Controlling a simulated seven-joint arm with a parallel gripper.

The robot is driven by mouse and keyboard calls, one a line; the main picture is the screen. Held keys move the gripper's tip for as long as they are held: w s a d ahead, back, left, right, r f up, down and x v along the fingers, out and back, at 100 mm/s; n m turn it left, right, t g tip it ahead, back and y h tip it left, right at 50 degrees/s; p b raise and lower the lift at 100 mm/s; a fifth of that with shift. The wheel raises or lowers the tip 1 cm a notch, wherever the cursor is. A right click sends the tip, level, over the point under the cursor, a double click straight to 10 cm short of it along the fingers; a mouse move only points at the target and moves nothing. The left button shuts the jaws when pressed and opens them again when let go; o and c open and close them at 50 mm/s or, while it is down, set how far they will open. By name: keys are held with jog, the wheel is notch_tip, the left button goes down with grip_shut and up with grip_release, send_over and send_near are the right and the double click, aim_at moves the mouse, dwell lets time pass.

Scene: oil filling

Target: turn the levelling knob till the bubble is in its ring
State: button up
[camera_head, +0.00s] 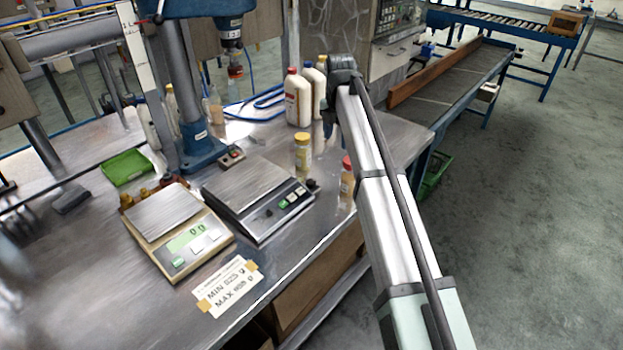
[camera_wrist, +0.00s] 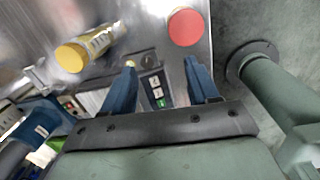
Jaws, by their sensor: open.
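The black scale (camera_head: 250,195) with a steel plate stands on the steel bench. A small dark knob (camera_head: 312,185) sits at its right corner. In the wrist view a dark round knob-like part (camera_wrist: 148,59) shows just beyond the scale's button panel (camera_wrist: 155,88), between my fingertips in the picture but apart from them. My gripper (camera_wrist: 160,64) is open and empty, with its blue fingers spread. In the head view my gripper (camera_head: 329,120) is partly hidden by my arm, above the bench's back right. I cannot make out the bubble or its ring.
A yellow-capped bottle (camera_head: 303,152) and a red-capped bottle (camera_head: 347,180) stand close to the knob. White bottles (camera_head: 298,97) stand behind. A beige scale (camera_head: 180,230) and a paper label (camera_head: 228,287) lie to the left. The bench's right edge is near.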

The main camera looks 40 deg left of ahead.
send_over(311, 181)
notch_tip(311, 181, down, 2)
jog(key=n, duration=0.1)
jog(key=shift+g, duration=0.4)
notch_tip(311, 181, down, 14)
jog(key=shift+d+f, duration=0.1)
jog(key=shift+f, duration=0.1)
jog(key=c, duration=1)
jog(key=shift+m, duration=2.3)
jog(key=shift+c, duration=0.2)
